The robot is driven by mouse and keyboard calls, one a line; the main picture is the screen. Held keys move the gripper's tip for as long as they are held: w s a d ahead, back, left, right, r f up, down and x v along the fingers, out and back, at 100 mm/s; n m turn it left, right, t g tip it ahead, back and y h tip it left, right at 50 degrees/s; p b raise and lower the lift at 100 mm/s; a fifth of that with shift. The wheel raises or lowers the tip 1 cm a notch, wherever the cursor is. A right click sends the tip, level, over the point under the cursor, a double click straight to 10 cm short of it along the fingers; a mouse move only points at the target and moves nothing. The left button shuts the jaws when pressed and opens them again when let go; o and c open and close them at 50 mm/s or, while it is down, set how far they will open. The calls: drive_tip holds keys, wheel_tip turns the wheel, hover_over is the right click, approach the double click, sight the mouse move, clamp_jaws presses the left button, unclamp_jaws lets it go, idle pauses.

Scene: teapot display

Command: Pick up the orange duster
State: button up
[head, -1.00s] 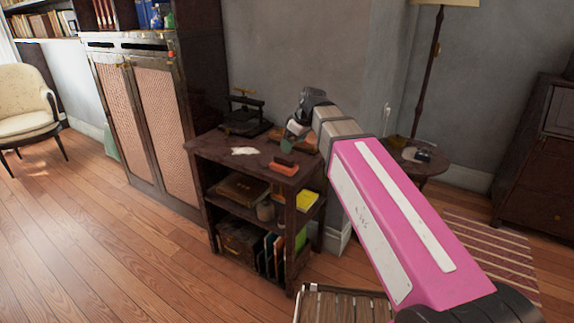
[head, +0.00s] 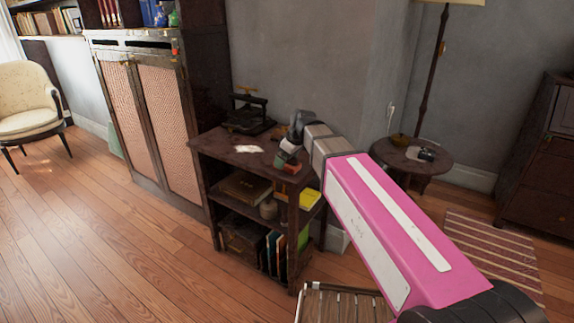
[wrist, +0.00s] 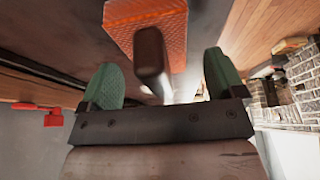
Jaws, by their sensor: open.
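The orange duster (head: 292,168) lies on top of the small dark wooden shelf (head: 213,145), near its right front edge. In the head view, my gripper (head: 283,158) is just above and beside it and partly covers it. In the wrist view, the duster shows as a textured orange block (wrist: 135,28) with a dark, rounded handle. My gripper (wrist: 161,64) has its two green fingers wide apart, one on each side of the handle in the picture. Nothing is gripped. I cannot tell how deep the handle sits between the fingers.
A black press-like device (head: 248,115) stands at the back of the shelf top. A pale patch or paper (head: 248,149) lies on its left part. A tall cabinet (head: 150,100) stands to the left, and a round side table (head: 410,158) to the right.

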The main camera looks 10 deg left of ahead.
drive_tip(key=shift+w+a+f, duration=0.1)
drive_tip(key=shift+a+f, duration=0.15)
drive_tip(key=shift+f, duration=0.45)
drive_tip(key=c, duration=1)
drive_tip(key=shift+r, duration=0.15)
drive_tip(key=shift+r, duration=0.85)
wheel_tip(320, 180, up, 3)
drive_tip(key=shift+f, duration=0.2)
drive_tip(key=s+a+r, duration=0.2)
drive_tip(key=s, duration=0.1)
drive_tip(key=s+a+r, duration=0.2)
drive_tip(key=s, duration=0.1)
drive_tip(key=s+a+r, duration=0.1)
drive_tip(key=s+r, duration=0.1)
drive_tip(key=s, duration=0.2)
drive_tip(key=shift+a+r, duration=0.25)
drive_tip(key=shift+a, duration=0.15)
